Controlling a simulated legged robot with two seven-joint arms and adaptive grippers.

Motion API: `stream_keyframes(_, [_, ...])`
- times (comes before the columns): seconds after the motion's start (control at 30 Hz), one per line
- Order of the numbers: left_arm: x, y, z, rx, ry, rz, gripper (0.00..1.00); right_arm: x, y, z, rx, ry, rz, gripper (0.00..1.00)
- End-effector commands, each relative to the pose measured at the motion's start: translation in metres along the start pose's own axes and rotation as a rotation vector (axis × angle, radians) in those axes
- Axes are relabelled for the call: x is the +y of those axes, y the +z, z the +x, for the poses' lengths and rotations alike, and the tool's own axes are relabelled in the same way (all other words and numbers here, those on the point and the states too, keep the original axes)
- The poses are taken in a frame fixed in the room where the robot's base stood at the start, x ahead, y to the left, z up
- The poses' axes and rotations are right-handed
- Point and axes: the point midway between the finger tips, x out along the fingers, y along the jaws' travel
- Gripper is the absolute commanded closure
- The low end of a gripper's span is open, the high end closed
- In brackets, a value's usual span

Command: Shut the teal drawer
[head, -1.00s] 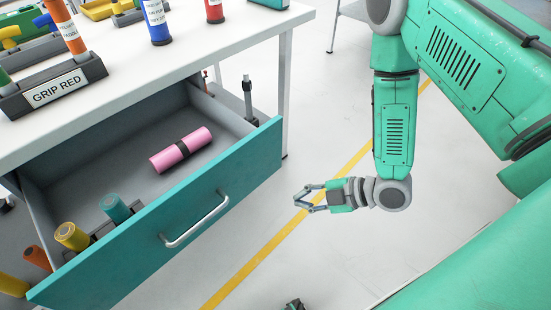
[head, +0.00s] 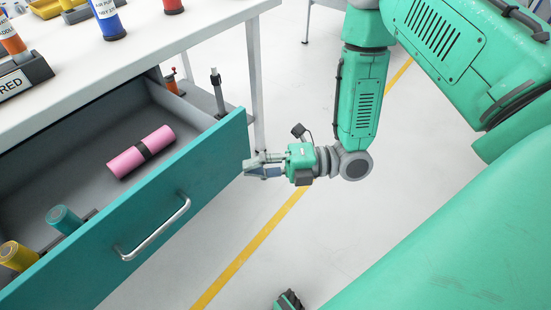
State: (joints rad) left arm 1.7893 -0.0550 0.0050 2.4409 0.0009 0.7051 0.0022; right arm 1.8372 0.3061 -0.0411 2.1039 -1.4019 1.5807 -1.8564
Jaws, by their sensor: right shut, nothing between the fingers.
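The teal drawer (head: 85,262) stands pulled out from under the white workbench, with its inside showing. Its front panel has a silver bar handle (head: 154,230). A pink roll with a dark band (head: 141,152), a teal cylinder (head: 63,219) and a yellow cylinder (head: 18,256) are in the drawer. My right gripper (head: 248,169) is shut and empty, with its fingertips close to the right end of the drawer front. I cannot tell whether they touch it. My left gripper is not in view.
The white workbench top (head: 150,52) above the drawer holds a blue bottle (head: 108,20), a red bottle (head: 172,5) and a grey holder (head: 25,78). A bench leg (head: 256,90) stands behind my right gripper. The floor right of the drawer is clear, with a yellow line (head: 240,258).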

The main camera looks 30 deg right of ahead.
Motion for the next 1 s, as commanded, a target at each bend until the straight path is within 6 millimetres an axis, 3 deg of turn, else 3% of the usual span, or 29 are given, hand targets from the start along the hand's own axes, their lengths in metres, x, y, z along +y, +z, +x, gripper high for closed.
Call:
stream_keyframes(0.03, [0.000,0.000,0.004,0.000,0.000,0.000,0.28,-0.001,-0.002,0.011,0.004,0.000,0.000,1.00])
stream_keyframes(0.27, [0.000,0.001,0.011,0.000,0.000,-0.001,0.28,-0.001,0.022,0.032,0.001,-0.002,-0.002,1.00])
stream_keyframes(1.0, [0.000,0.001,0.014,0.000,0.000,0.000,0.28,0.000,0.035,0.044,0.001,-0.001,-0.003,1.00])
